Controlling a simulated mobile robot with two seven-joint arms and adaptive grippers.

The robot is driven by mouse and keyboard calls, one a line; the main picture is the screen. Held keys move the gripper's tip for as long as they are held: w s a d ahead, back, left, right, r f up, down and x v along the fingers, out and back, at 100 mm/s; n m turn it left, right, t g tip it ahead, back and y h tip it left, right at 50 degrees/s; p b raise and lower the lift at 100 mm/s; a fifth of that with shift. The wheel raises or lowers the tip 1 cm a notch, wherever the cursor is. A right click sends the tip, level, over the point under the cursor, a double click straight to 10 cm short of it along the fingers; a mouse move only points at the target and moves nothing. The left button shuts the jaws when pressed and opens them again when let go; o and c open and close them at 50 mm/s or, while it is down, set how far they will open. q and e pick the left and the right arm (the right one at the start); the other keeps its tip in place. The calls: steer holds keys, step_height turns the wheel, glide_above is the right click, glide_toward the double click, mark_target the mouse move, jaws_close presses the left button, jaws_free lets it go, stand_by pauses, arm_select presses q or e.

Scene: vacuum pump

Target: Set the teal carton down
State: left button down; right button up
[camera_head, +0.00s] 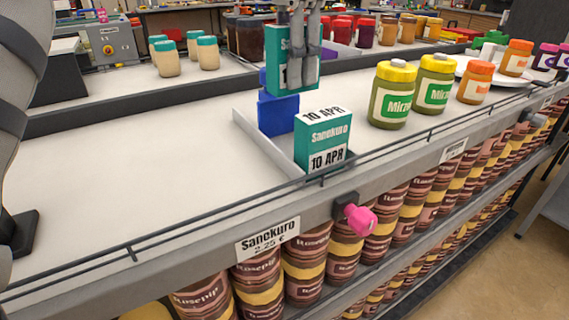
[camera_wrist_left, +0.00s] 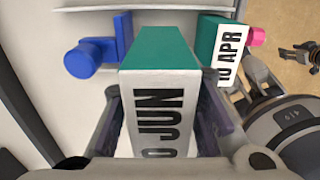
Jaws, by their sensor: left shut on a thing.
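My left gripper (camera_head: 297,68) reaches down from above, shut on a teal carton (camera_head: 275,48). It holds the carton upright, raised above the tray behind a second teal carton. In the left wrist view the held carton (camera_wrist_left: 158,95) sits between both fingers, its white face reading "0 JUN", the first digit hidden. The second carton, marked Sanekuro 10 APR (camera_head: 323,140), stands upright at the tray's front; it also shows in the wrist view (camera_wrist_left: 223,55). The shallow tray (camera_head: 262,143) has a blue pusher (camera_head: 278,114) behind that carton. A dark jaw-like shape (camera_wrist_left: 303,52), possibly my right gripper, shows over the floor.
Green-labelled jars with yellow lids (camera_head: 391,95) stand right of the tray, with an orange-lidded jar (camera_head: 475,82) beyond. The shelf left of the tray is bare. A thin rail, a price label (camera_head: 267,240) and a pink knob (camera_head: 360,219) line the front edge.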

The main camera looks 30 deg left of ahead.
arm_select(q)
steer(key=shift+s+f, duration=0.1)
steer(key=shift+f, duration=0.25)
steer(key=f, duration=0.9)
steer(key=shift+w+d+f, duration=0.1)
steer(key=shift+w+f, duration=0.1)
steer(key=shift+f, duration=0.05)
steer(key=c, duration=1.5)
jaws_free()
steer(key=shift+f, duration=0.1)
steer(key=shift+c, duration=0.2)
step_height(320, 180, up, 12)
steer(key=shift+r, duration=0.15)
